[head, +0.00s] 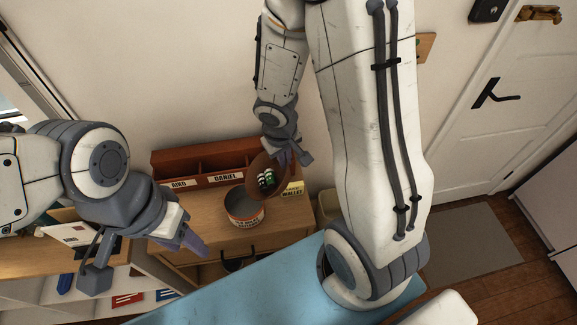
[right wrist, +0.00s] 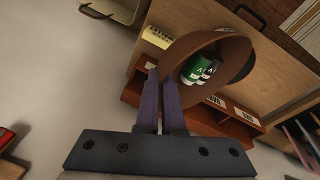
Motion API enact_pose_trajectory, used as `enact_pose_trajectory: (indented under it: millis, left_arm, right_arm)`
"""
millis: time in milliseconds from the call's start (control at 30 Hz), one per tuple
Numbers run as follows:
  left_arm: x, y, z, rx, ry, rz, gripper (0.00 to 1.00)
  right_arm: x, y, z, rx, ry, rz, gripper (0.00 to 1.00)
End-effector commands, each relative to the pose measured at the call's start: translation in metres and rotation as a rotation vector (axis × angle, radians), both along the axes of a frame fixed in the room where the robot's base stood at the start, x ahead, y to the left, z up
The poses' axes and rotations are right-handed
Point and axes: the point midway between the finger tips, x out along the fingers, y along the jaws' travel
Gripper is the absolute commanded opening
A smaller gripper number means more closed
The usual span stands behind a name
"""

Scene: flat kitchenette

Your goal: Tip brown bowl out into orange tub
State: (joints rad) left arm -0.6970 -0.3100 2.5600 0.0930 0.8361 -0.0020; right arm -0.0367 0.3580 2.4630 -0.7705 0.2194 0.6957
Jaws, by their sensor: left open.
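The brown bowl (head: 283,186) is held above the right part of the wooden cabinet, tilted, with its opening facing the head camera. Small green, black and white cylinders (head: 265,180) lie inside it; they also show in the right wrist view (right wrist: 198,68). My right gripper (head: 287,156) is shut on the bowl's rim; its purple fingers (right wrist: 160,100) pinch the bowl (right wrist: 185,45) in the right wrist view. The orange tub (head: 246,220), with a grey inside and a lettered label, stands on the cabinet top, left of and below the bowl. My left gripper (head: 190,240) is open and empty, left of the tub.
A red-brown organizer with name labels (head: 198,160) stands along the wall behind the tub. A yellow labelled box (head: 292,190) is just right of the bowl. A blue surface (head: 230,290) lies in front. White shelves (head: 90,290) are at lower left.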

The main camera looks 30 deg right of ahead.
Motion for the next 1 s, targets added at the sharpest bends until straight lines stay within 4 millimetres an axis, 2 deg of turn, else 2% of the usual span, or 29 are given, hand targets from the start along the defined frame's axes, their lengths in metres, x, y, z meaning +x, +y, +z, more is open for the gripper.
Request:
enact_pose_trajectory:
  millis: [67, 167, 400, 500, 1000]
  left_arm:
    - [0.000, 0.000, -0.009, 0.000, 0.000, 0.001, 0.50]
    - [0.000, 0.000, -0.006, 0.000, 0.000, 0.002, 0.50]
    - [0.000, 0.000, 0.013, -0.001, -0.001, -0.001, 0.50]
    - [0.000, 0.000, 0.006, 0.000, 0.000, -0.001, 0.50]
    - [0.000, 0.000, 0.004, 0.000, 0.000, -0.001, 0.50]
  right_arm:
    - [0.004, 0.010, 0.000, -0.070, 0.014, 0.014, 0.00]
    - [0.007, 0.019, 0.007, -0.165, 0.044, 0.014, 0.00]
    - [0.011, 0.038, 0.020, -0.401, 0.112, 0.011, 0.00]
    - [0.015, 0.047, 0.017, -0.472, 0.132, 0.008, 0.00]
    - [0.027, 0.093, 0.019, -0.841, 0.238, 0.004, 0.00]
